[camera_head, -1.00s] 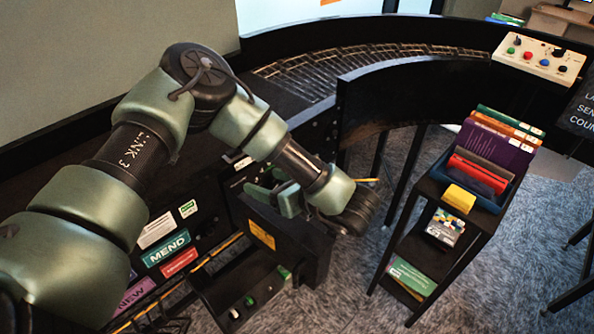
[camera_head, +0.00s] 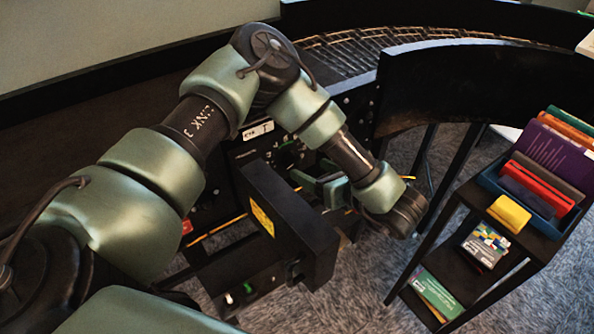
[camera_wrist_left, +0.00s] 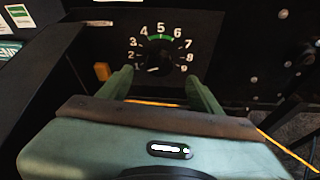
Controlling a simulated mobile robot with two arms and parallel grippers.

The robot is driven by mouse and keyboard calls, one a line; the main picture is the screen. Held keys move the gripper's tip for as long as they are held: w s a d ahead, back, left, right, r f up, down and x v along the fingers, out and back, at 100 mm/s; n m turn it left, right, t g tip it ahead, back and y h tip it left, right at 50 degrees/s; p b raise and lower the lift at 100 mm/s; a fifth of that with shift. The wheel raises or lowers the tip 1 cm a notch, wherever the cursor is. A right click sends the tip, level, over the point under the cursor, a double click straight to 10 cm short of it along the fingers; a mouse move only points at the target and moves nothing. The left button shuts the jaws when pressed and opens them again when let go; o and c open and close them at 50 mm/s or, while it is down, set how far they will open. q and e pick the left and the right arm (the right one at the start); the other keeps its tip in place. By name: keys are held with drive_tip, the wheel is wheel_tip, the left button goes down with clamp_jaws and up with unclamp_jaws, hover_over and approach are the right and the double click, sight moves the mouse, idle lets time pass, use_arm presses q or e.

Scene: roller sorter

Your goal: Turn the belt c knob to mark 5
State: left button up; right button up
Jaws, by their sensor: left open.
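In the left wrist view a black round knob (camera_wrist_left: 160,62) sits on a dark panel inside a dial (camera_wrist_left: 161,37) numbered up to 9. A green band lies at 5. A small white pointer mark on the knob shows at its lower left, toward the low end of the scale. My left gripper (camera_wrist_left: 158,77) is open, its two green fingers apart on either side below the knob, not closed on it. In the head view my left gripper (camera_head: 312,186) reaches toward the panel; the knob cannot be made out there.
A black open door or box with a yellow label (camera_head: 262,218) stands close to my left gripper. A black shelf cart (camera_head: 462,225) with a blue bin of books stands at the right. A curved roller conveyor (camera_head: 370,52) runs behind. Grey carpet is free between them.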

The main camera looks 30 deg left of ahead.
sight(294, 162)
use_arm(q)
drive_tip(key=p+x, duration=0.1)
drive_tip(key=x, duration=0.5)
drive_tip(key=shift+a+f, duration=0.25)
drive_tip(key=shift+a, duration=0.05)
drive_tip(key=shift+w+a+f, duration=0.15)
drive_tip(key=shift+w+a, duration=0.15)
drive_tip(key=shift+a, duration=0.25)
drive_tip(key=c, duration=1.4)
